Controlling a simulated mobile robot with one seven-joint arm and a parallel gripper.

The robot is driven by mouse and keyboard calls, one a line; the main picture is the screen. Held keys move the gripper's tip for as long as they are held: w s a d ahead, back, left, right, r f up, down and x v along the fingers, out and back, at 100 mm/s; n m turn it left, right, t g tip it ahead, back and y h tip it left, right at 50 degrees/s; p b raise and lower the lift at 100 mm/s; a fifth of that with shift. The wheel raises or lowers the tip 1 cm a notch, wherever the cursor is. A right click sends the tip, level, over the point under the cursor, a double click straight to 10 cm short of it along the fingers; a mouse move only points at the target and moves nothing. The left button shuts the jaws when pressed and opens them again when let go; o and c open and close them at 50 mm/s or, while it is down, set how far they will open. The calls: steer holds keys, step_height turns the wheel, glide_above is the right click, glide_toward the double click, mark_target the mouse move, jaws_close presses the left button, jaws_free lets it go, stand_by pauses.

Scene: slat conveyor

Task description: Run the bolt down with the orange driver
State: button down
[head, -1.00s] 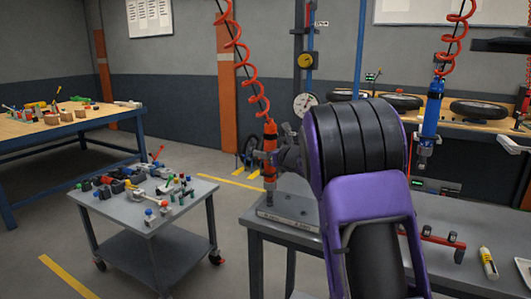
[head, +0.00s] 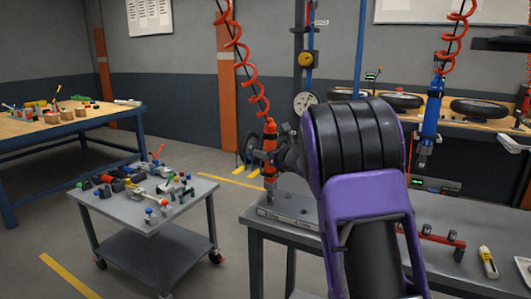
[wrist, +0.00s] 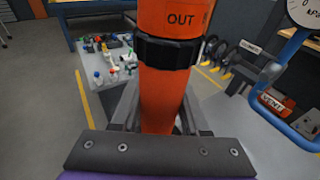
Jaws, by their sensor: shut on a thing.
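The orange driver (head: 270,133) hangs upright from a red coiled hose, with its lower end over the left end of the plate on the bench. My gripper (head: 268,157) is shut around the driver's body. In the wrist view the driver (wrist: 162,95) stands between the jaws, with a black collar and the word OUT above them. The driver's nose is low at the plate (head: 288,217). The bolt under it is too small or hidden to make out, and I cannot tell whether the nose touches it.
A blue driver (head: 430,128) hangs at the right from another red coil. A grey cart (head: 140,225) with small parts stands left of the bench (head: 450,205). A red rail (head: 440,238) and a white-and-yellow tube (head: 487,262) lie on the bench's right side. Open floor separates cart and bench.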

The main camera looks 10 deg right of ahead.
mark_target(266, 131)
steer(key=shift+r, duration=0.75)
stand_by(1.7)
steer(key=shift+r, duration=0.1)
steer(key=shift+r+p, duration=1.8)
steer(key=shift+r, duration=0.9)
steer(key=shift+s+d+f, duration=0.1)
